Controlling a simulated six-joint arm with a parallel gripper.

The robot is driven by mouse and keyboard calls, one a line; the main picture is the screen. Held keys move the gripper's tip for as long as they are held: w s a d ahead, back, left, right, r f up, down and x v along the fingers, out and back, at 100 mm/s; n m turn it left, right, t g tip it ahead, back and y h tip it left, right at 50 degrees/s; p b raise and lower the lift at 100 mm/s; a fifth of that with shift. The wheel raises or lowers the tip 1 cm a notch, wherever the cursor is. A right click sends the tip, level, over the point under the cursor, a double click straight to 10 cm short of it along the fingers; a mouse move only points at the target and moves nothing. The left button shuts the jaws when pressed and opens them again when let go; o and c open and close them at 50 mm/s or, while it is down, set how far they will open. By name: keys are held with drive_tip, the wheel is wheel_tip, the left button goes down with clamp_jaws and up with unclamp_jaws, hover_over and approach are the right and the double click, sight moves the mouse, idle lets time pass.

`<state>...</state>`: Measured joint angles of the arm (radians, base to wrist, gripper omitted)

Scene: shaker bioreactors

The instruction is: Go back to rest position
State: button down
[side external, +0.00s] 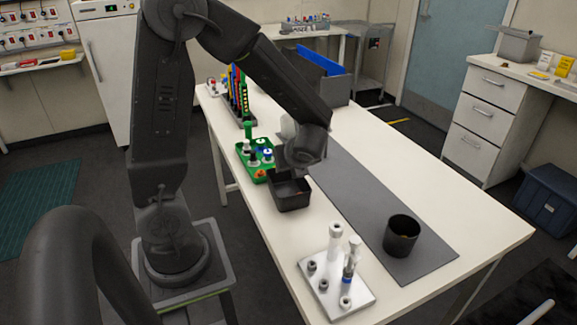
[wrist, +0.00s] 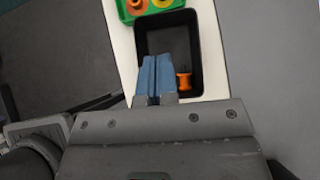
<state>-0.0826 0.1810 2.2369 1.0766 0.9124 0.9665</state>
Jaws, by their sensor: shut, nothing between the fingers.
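My gripper (wrist: 156,66) points down over an open black bin (wrist: 196,65), its two blue fingers together with nothing between them. An orange spool-shaped piece (wrist: 184,80) lies in the bin beside the fingertips. In the side external view the black bin (side external: 289,207) stands on the white table, and my gripper's wrist is just above it. The fingers are hidden there by the wrist and bin.
A green tray (side external: 243,155) with several small parts stands behind the bin. A grey mat (side external: 352,198) carries a black round cup (side external: 401,235). A white plate with fittings (side external: 362,291) is at the table's front. A grey box with blue panels (side external: 320,65) stands at the back.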

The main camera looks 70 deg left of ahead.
drive_tip(key=s+d+r+n+t+h, duration=0.2)
drive_tip(key=s+d+r+n+h, duration=0.2)
drive_tip(key=d+r+n, duration=0.2)
drive_tip(key=s+d+r+n+t+h, duration=0.2)
drive_tip(key=s+d+r+n+h, duration=0.3)
drive_tip(key=d+n, duration=0.6)
wheel_tip(320, 180, up, 2)
drive_tip(key=shift+s+r+n+t, duration=0.15)
drive_tip(key=shift+s+n+t, duration=0.2)
drive_tip(key=shift+n, duration=0.65)
